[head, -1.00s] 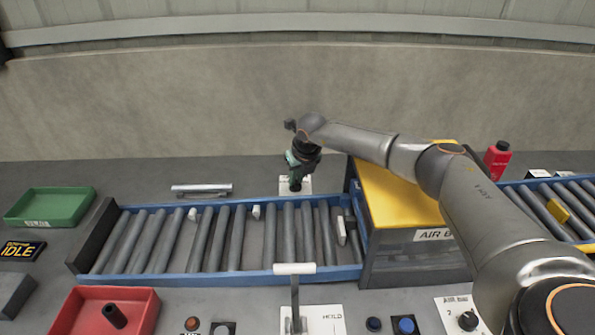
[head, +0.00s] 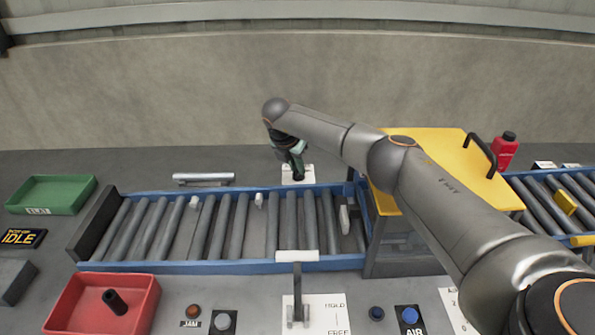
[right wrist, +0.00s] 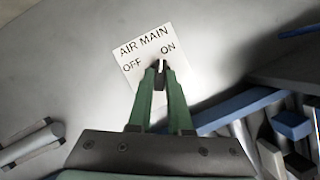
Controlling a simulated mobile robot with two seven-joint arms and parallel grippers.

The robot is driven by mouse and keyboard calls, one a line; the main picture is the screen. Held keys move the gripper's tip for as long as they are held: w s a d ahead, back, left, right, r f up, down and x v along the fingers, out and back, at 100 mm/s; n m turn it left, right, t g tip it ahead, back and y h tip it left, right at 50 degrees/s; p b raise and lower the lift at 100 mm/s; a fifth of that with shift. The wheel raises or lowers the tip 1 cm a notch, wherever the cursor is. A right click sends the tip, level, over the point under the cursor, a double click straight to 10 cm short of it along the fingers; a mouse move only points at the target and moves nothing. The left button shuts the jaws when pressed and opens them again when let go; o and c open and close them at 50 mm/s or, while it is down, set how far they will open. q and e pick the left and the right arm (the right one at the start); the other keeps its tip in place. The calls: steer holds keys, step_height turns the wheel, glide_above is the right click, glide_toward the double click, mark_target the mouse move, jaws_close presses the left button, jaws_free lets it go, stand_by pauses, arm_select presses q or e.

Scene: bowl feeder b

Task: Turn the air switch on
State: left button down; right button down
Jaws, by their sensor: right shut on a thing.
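The air switch is a white plate marked AIR MAIN, OFF and ON; the plate (head: 308,175) lies behind the roller conveyor and shows closely in the right wrist view (right wrist: 137,60). Its small dark knob (right wrist: 161,70) has a white mark on top. The mark appears turned toward the ON side, but the fingers hide much of the knob. My right gripper (head: 298,174) reaches down over the plate, and its green fingers (right wrist: 160,82) are shut on the knob. My left gripper is not in view.
The blue-framed roller conveyor (head: 150,267) runs in front of the plate. A yellow-topped box (head: 440,150) with a black handle stands right, under my arm. A grey bar (head: 203,178) lies left of the plate. A lever (head: 297,257) stands at the front.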

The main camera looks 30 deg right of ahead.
steer(key=shift+w+f+m+b, duration=0.1)
steer(key=shift+m+b, duration=0.55)
steer(key=shift+m, duration=0.05)
steer(key=shift+g, duration=0.3)
steer(key=shift+m+b, duration=0.6)
steer(key=shift+b, duration=0.05)
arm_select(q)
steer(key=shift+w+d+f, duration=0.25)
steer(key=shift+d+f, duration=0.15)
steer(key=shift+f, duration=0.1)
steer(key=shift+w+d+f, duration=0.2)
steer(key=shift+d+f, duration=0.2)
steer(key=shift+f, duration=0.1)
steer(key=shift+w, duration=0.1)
arm_select(e)
steer(key=c, duration=0.8)
jaws_free()
steer(key=shift+c, duration=0.2)
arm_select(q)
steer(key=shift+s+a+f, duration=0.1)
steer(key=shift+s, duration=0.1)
